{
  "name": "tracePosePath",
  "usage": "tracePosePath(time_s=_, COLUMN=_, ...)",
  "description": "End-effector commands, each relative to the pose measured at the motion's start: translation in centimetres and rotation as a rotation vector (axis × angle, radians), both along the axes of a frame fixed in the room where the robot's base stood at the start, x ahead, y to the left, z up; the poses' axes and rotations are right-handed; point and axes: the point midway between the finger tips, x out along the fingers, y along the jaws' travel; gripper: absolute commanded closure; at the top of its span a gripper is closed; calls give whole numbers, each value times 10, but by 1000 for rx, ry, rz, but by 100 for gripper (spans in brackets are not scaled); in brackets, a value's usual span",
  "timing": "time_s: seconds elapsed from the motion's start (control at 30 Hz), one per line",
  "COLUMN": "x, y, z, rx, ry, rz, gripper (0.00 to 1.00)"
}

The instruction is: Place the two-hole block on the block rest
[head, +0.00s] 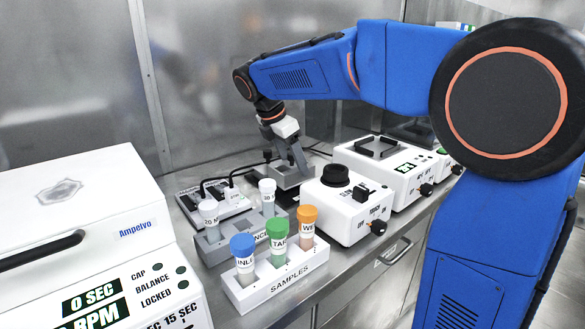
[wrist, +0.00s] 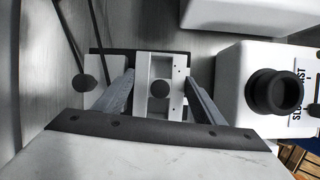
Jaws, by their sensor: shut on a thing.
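My gripper (head: 292,160) points down at the back of the bench. In the wrist view my gripper (wrist: 159,76) has a finger on each side of a pale block, the two-hole block (wrist: 145,70), and is shut on it. One dark round hole shows in the block's middle; a second hole is not clear. A dark flat edge (wrist: 98,66) shows behind and under the block, perhaps the block rest. A pale piece with a dark round spot (wrist: 102,98) is left of the left finger. I cannot tell whether the block touches what is below.
A white device with a black knob (head: 345,207) stands close on the right; its knob (wrist: 272,92) shows in the wrist view. The samples rack (head: 280,283) with capped tubes and a grey rack (head: 215,248) stand in front. A cabled device (head: 232,203) is left. A metal wall is behind.

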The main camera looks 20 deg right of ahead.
Motion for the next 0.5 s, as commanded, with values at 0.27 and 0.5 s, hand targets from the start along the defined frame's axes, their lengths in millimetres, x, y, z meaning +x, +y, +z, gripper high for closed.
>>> tracePosePath(time_s=0.27, x=0, y=0, z=-23, rx=0, ry=0, rz=0, gripper=93)
tracePosePath(time_s=0.5, x=0, y=0, z=-24, rx=-1, ry=0, rz=0, gripper=93)
